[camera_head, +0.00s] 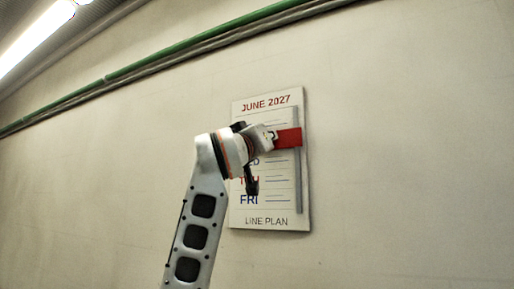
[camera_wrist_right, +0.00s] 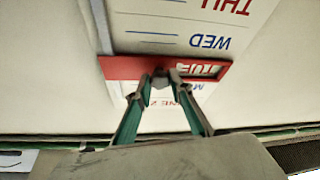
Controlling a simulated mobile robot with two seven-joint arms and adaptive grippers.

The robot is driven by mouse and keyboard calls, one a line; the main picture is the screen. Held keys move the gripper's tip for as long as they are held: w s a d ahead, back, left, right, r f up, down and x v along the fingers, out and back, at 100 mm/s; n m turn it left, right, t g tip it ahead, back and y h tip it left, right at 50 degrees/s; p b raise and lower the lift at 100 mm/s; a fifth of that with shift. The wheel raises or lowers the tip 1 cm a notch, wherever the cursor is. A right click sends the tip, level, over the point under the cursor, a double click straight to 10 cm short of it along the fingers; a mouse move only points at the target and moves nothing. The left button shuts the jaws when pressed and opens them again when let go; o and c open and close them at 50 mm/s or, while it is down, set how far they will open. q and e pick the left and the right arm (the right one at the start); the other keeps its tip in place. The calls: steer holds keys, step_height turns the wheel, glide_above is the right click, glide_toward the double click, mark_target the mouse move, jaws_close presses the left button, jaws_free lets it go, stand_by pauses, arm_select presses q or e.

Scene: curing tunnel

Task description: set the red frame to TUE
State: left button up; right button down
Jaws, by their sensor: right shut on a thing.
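The red frame (camera_head: 288,138) sits on a white wall calendar (camera_head: 268,221) headed JUNE 2027, across its grey vertical rail (camera_head: 298,180). My right gripper (camera_head: 271,137) reaches it from the left. In the right wrist view the picture is upside down, and my right gripper (camera_wrist_right: 160,78) is shut on the red frame (camera_wrist_right: 122,68). The frame's window shows red letters that look like TUE (camera_wrist_right: 200,70); the exact fit is hard to tell. WED (camera_wrist_right: 210,42) and THU lie outside the frame. My left gripper is not in view.
The calendar hangs on a plain pale wall (camera_head: 400,150) with free room around it. A green pipe (camera_head: 190,43) runs along the wall above. A bright lamp (camera_head: 35,38) is at the upper left.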

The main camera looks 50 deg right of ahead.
steer(key=c, duration=1.8)
jaws_free()
steer(key=shift+v, duration=3.8)
steer(key=shift+f, duration=0.1)
